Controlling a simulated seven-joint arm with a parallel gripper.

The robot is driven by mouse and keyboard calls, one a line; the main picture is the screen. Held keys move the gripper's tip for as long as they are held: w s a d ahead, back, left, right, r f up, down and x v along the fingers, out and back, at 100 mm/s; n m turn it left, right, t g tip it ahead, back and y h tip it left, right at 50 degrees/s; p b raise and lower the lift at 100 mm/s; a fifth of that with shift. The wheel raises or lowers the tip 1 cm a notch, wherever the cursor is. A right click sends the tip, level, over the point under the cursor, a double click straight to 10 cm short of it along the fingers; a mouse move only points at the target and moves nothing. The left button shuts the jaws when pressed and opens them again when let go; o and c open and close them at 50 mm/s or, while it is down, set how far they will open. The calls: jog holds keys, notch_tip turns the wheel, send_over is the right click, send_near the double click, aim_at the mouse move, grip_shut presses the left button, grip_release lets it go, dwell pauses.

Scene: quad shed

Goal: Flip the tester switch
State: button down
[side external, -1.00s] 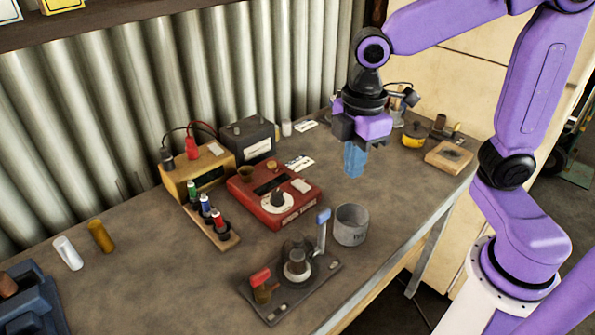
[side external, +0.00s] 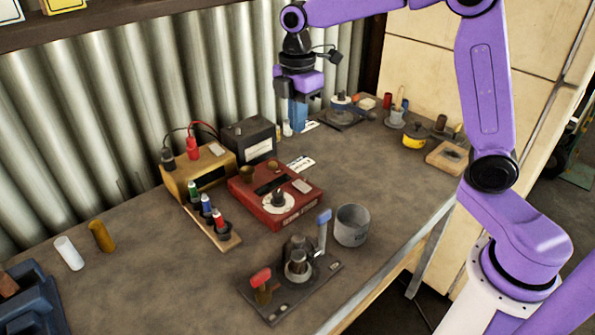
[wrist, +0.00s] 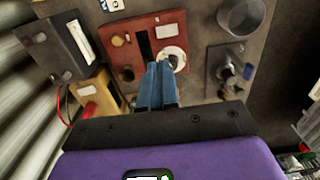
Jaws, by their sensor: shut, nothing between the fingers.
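A red box (side external: 275,196) with a dark slot, a white round dial with a dark knob (side external: 278,199) and a pale label sits mid-bench. I take it to be the tester, though its lettering is too small to read. It also shows in the wrist view (wrist: 132,28), its dial partly behind my fingers. My gripper (side external: 298,127) hangs above the back of the bench, behind and right of the red box, apart from it. Its blue fingers are together and empty, and they also show in the wrist view (wrist: 160,68). No switch lever is clear on the red box.
A yellow box (side external: 198,172) with red and black leads and a dark battery-like block (side external: 249,140) stand left of my gripper. A metal cup (side external: 351,225) and a plate with a blue-tipped lever (side external: 290,285) are in front. Bare bench lies right of the red box.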

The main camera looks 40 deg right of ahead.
aim_at(297, 182)
notch_tip(297, 182, down, 14)
jog(key=shift+f, duration=0.1)
dwell(0.7)
jog(key=shift+f, duration=0.1)
dwell(0.4)
jog(key=shift+s, duration=0.15)
jog(key=shift+s+r, duration=0.3)
jog(key=shift+s, duration=0.3)
jog(key=shift+r, duration=0.1)
